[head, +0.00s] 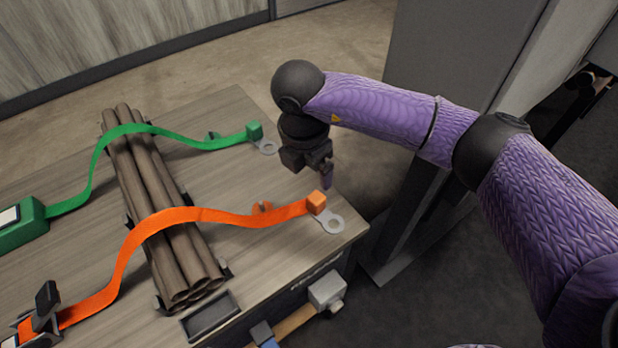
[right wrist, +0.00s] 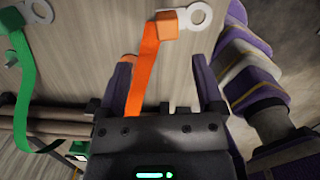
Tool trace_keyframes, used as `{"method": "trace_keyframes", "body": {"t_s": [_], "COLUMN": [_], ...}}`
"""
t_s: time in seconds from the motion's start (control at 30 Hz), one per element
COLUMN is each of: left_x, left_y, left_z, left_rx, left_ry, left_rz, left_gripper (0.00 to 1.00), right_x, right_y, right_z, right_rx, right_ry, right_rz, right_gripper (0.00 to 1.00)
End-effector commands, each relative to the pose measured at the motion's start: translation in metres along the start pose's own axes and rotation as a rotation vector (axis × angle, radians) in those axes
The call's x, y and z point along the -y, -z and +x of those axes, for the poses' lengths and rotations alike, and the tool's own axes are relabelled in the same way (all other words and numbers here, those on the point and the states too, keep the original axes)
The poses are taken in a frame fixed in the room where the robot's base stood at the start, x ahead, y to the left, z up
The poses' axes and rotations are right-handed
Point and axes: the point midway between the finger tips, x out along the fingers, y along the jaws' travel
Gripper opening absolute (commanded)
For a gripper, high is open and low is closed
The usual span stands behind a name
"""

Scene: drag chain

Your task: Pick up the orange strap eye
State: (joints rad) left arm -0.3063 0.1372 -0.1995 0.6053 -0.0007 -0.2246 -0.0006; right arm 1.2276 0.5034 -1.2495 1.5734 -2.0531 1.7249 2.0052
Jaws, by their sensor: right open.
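The orange strap eye is a flat grey metal ring plate (head: 331,222) on an orange end block (head: 316,202), near the right edge of the table. In the right wrist view the ring (right wrist: 201,13) and block (right wrist: 180,24) lie beyond the fingertips. My right gripper (head: 326,178) is above the table, just behind the block in the head view. In the right wrist view my right gripper (right wrist: 164,75) is open, with the orange strap (right wrist: 148,70) showing between its fingers. I cannot tell its exact height. My left gripper is not in view.
A green strap (head: 95,165) with its own ring (head: 267,147) lies farther back. Both straps cross a bundle of brown pipes (head: 165,215). A dark fitting (head: 45,300) sits over the orange strap's left end. A hammer (head: 325,292) is at the table's front side.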

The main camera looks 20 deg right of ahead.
Motion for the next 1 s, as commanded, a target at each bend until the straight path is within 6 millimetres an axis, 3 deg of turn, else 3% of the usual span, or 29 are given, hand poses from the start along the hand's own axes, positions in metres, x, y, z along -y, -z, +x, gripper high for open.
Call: {"method": "trace_keyframes", "body": {"t_s": [0.53,0.77,1.0], "left_x": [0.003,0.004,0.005], "left_y": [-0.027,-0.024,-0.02], "left_z": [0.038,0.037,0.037], "left_rx": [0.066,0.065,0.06], "left_ry": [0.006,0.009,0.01], "left_rz": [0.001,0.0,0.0], "left_gripper": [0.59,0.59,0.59], "right_x": [0.006,0.006,0.006], "right_y": [0.005,0.004,0.004], "right_z": [0.097,0.099,0.098], "right_rx": [-0.005,-0.003,-0.003], "right_ry": [0.004,-0.001,-0.001], "right_rz": [-0.002,-0.003,-0.002], "right_gripper": [0.86,0.86,0.35]}}
